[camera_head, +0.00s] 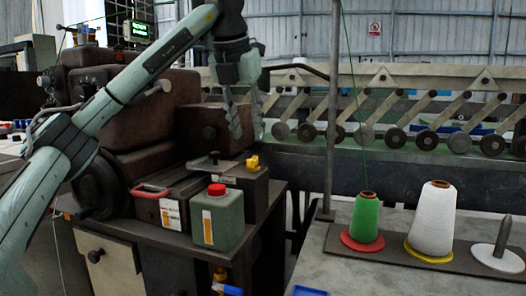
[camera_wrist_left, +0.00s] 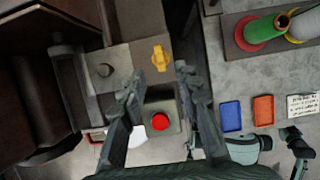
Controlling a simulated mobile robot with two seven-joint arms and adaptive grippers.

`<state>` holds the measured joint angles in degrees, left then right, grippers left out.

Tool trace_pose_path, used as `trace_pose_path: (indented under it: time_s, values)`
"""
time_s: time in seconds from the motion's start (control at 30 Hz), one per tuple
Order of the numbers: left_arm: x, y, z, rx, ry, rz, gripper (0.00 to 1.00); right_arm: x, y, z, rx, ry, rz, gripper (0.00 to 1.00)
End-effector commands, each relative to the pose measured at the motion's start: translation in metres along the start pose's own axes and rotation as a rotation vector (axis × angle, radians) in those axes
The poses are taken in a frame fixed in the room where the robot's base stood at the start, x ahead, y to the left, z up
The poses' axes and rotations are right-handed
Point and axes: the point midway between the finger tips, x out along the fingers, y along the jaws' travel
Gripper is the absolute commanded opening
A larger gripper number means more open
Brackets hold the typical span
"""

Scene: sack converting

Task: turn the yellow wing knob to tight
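The yellow wing knob (camera_head: 253,163) sits on top of a dark box on the brown machine bench. In the left wrist view the knob (camera_wrist_left: 160,57) shows from above, its wings running roughly up and down the picture. My left gripper (camera_head: 246,129) hangs fingers-down above the knob, apart from it. In the left wrist view the two fingers (camera_wrist_left: 156,82) are spread, with nothing between them, and the knob lies just beyond the tips. The right gripper does not show in the head view; dark jointed parts at the lower right of the left wrist view may belong to it.
A green can with a red cap (camera_head: 217,218) stands in front of the knob's box, beside a red-handled box (camera_head: 160,204). A black knob (camera_head: 214,156) is left of the yellow one. Green (camera_head: 366,217) and white (camera_head: 432,217) thread cones stand on the right table.

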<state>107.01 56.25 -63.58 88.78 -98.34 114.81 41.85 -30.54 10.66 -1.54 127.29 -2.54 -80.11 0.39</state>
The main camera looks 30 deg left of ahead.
Motion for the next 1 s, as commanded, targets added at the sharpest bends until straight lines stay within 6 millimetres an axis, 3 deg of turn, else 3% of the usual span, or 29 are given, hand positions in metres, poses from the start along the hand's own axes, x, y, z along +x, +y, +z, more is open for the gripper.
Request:
trace_pose_path:
  time_s: [0.17, 0.4, 0.83, 1.0]
  values:
    - [0.028, 0.0, -0.002, 0.001, 0.003, 0.001, 0.32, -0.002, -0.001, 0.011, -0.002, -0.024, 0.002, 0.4]
    - [0.062, 0.0, -0.001, 0.001, 0.003, 0.001, 0.32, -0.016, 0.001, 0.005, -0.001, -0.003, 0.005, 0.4]
    - [0.074, 0.0, 0.0, 0.001, 0.0, 0.0, 0.32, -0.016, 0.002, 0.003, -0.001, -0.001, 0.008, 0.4]
    - [0.074, 0.0, -0.001, 0.001, 0.0, 0.0, 0.11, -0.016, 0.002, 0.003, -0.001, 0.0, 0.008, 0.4]
